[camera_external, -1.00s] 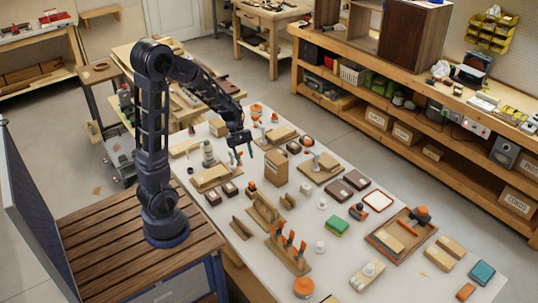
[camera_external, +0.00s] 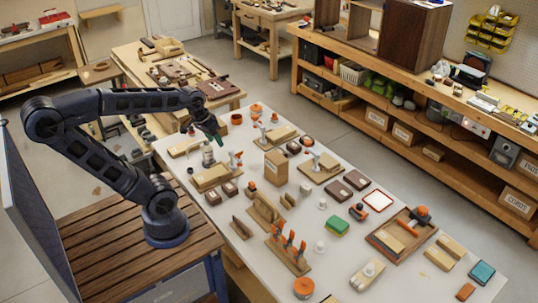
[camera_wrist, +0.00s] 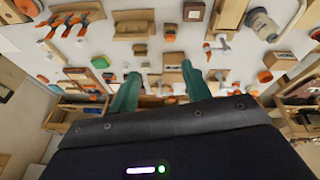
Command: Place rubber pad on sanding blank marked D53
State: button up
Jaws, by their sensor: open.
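My gripper (camera_external: 215,136) hangs over the far left end of the white bench, with its fingers pointing down. In the wrist view my gripper (camera_wrist: 160,82) shows two green fingers spread apart with nothing between them. Several small dark brown blocks lie on the bench, among them a pair (camera_external: 340,190) right of the middle and another block (camera_external: 213,198) at the left. A green-topped pad-like block (camera_external: 337,226) lies nearer the front. No D53 marking is legible, and I cannot tell which pieces are the rubber pad and the sanding blank.
A tall cardboard-coloured box (camera_external: 276,167) stands mid-bench. A wooden rack with orange-handled clamps (camera_external: 288,250) stands near the front edge. A wooden tray (camera_external: 386,244) with tools lies at the right. Small bare patches of bench separate the objects.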

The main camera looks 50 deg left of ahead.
jog(key=s, duration=0.1)
jog(key=s+r+m, duration=0.1)
jog(key=s+m, duration=0.1)
jog(key=shift+s+r+t+y, duration=0.25)
jog(key=shift+r+t+y, duration=0.15)
